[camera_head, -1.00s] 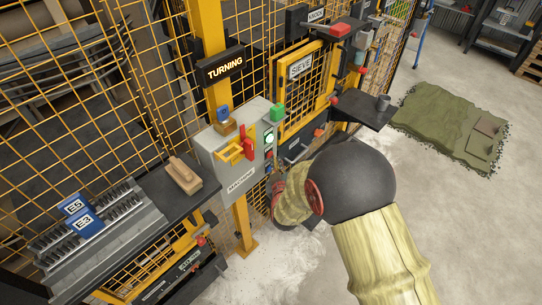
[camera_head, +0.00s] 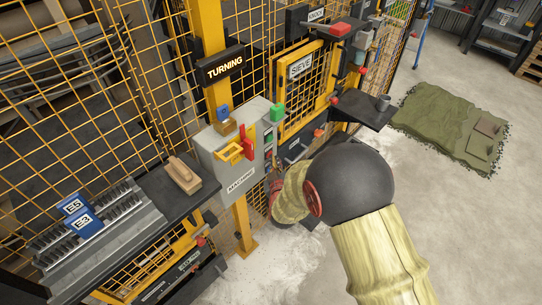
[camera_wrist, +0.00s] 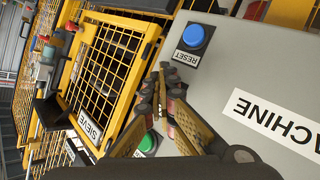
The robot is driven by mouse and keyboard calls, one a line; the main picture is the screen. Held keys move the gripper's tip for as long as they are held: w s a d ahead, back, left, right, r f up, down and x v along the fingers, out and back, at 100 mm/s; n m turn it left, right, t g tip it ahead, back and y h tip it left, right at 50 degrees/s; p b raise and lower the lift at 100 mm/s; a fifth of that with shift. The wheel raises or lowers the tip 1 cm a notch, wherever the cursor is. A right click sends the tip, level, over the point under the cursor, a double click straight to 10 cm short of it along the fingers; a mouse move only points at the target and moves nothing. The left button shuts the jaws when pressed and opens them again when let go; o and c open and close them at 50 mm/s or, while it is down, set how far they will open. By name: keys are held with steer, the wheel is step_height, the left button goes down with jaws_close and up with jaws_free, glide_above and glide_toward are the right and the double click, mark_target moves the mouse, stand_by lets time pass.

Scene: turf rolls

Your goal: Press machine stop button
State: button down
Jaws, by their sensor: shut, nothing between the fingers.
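The grey machine box (camera_head: 225,158) hangs on the yellow fence post, labelled MACHINE. In the wrist view its side panel (camera_wrist: 240,70) carries a blue RESET button (camera_wrist: 194,36) and a green button (camera_wrist: 148,143). My gripper (camera_wrist: 163,76) is shut and empty in front of this panel, its tips between the two buttons and close to the surface. I cannot tell whether they touch it. In the head view my arm mostly hides the gripper.
The yellow SIEVE gate (camera_head: 301,85) stands right beside the box. A dark shelf (camera_head: 362,107) juts out beyond it. A ledge with a wooden block (camera_head: 183,175) is at left. A green turf pile (camera_head: 452,125) lies on open floor at right.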

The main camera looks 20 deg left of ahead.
stand_by(0.3)
steer(key=shift+s+d, duration=0.35)
steer(key=shift+d, duration=0.4)
steer(key=shift+d, duration=0.1)
steer(key=shift+s+d+b, duration=0.1)
steer(key=shift+s+d, duration=0.2)
steer(key=shift+d, duration=0.45)
steer(key=shift+s+d+b, duration=0.15)
steer(key=shift+s+d, duration=0.2)
steer(key=shift+d, duration=0.4)
steer(key=shift+s+d+b, duration=0.1)
steer(key=shift+s+d, duration=0.2)
steer(key=shift+d, duration=0.45)
